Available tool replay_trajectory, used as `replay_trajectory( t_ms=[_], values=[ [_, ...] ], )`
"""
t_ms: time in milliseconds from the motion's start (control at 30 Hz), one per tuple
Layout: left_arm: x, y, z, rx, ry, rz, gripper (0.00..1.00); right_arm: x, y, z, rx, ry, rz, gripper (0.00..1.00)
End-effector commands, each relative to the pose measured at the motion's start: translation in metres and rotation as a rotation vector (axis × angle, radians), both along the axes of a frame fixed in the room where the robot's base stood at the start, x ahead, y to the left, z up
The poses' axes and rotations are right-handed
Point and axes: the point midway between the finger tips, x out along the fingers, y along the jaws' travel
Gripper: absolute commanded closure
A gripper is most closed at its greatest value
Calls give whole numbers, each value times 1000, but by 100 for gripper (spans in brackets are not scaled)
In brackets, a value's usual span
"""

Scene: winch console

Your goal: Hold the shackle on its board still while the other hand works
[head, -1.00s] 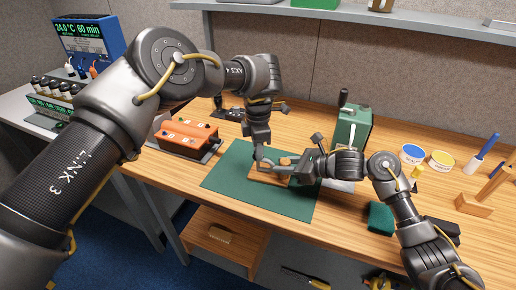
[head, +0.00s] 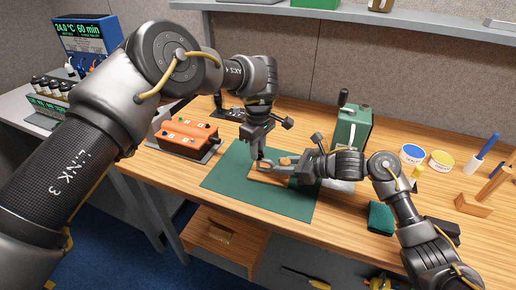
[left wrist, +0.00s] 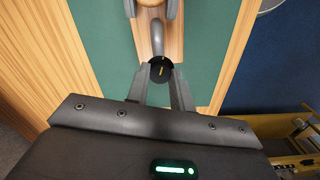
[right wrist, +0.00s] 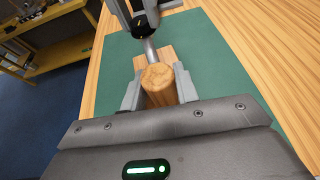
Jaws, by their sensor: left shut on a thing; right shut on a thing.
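The wooden board (head: 266,178) lies on a green mat (head: 228,178). The grey curved shackle shows on the board in the left wrist view (left wrist: 157,38) and the right wrist view (right wrist: 150,52). A black round knob (left wrist: 160,70) with a yellow mark sits at the shackle's near end. My left gripper (left wrist: 158,76) points down and is shut on this knob. My right gripper (right wrist: 158,90) comes from the right and is shut on a round wooden post (right wrist: 158,78) standing on the board. In the head view the grippers hide most of the shackle.
The front of the mat is clear.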

Motion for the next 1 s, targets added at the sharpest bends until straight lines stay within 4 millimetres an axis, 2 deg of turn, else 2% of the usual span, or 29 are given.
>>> replay_trajectory(
  t_ms=[100,200,533,800,1000],
  values=[
    [1,0,1,-1,-2,-135,100,0,0,-1,-2,1,1,100],
    [1,0,1,-1,-2,-189,100,0,0,-1,-2,1,1,100],
    [1,0,1,-1,-2,-218,100,0,0,-1,-2,1,1,100],
    [1,0,1,-1,-2,-584,100,0,0,-1,-2,2,1,100],
    [0,0,1,-1,-3,-718,100,0,0,-1,-2,2,1,100]
  ],
)
